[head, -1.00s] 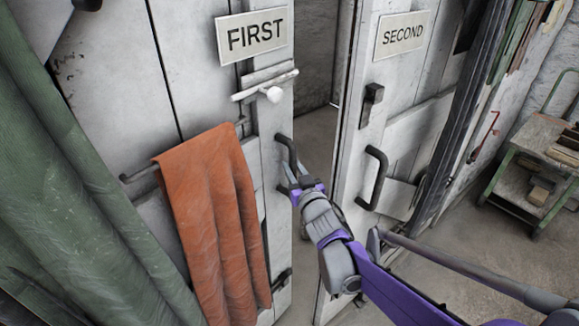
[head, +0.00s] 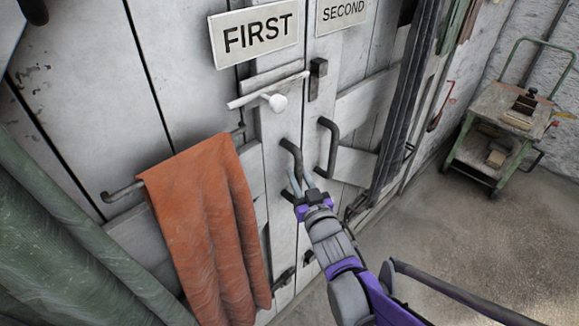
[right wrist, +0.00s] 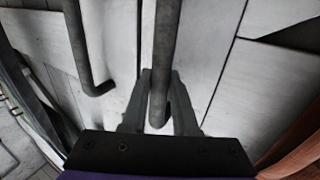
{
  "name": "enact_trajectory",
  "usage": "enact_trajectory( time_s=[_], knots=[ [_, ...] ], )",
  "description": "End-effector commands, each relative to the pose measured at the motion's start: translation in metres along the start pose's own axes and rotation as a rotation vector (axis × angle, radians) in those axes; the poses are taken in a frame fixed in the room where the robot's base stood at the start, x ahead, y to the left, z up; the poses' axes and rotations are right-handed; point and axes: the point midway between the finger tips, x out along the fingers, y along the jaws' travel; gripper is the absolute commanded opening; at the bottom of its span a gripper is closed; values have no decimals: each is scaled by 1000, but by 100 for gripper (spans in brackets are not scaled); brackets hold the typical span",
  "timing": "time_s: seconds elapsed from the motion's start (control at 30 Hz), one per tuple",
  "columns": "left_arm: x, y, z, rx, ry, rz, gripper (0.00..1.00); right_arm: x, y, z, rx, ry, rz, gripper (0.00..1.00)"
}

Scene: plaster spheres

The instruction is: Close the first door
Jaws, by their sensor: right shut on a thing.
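The first door (head: 180,100), white planks with a FIRST sign (head: 254,33), stands at the left in the head view. The second door (head: 370,95), with its SECOND sign (head: 341,13), stands beside it; their edges appear to meet with no visible opening. My right gripper (head: 296,186) is shut on the first door's dark handle (head: 291,155). In the right wrist view the fingers (right wrist: 159,95) lie on either side of this handle (right wrist: 166,50). The second door's handle (head: 328,145) is just to the right, untouched. My left gripper is not in view.
An orange cloth (head: 207,220) hangs from a rail on the first door. A white bolt (head: 270,98) sits above the handle. Green fabric (head: 60,235) hangs at the left. A green cart (head: 500,130) stands at right; the floor before it is clear.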

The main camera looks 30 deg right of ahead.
Motion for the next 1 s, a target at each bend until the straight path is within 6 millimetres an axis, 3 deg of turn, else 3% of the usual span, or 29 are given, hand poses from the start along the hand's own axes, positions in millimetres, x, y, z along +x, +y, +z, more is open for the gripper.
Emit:
enact_trajectory(
  time_s=[0.27,0.3,0.43,0.77,1.0],
  knots=[
    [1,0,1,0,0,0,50,-6,3,5,-1,-9,9,0],
    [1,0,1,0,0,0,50,-6,3,5,-2,-9,9,34],
    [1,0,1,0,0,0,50,-5,3,5,-1,-8,8,57],
    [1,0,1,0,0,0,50,-5,2,4,-1,-7,5,57],
    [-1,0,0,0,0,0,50,-35,2,4,-2,-7,6,57]
  ],
)
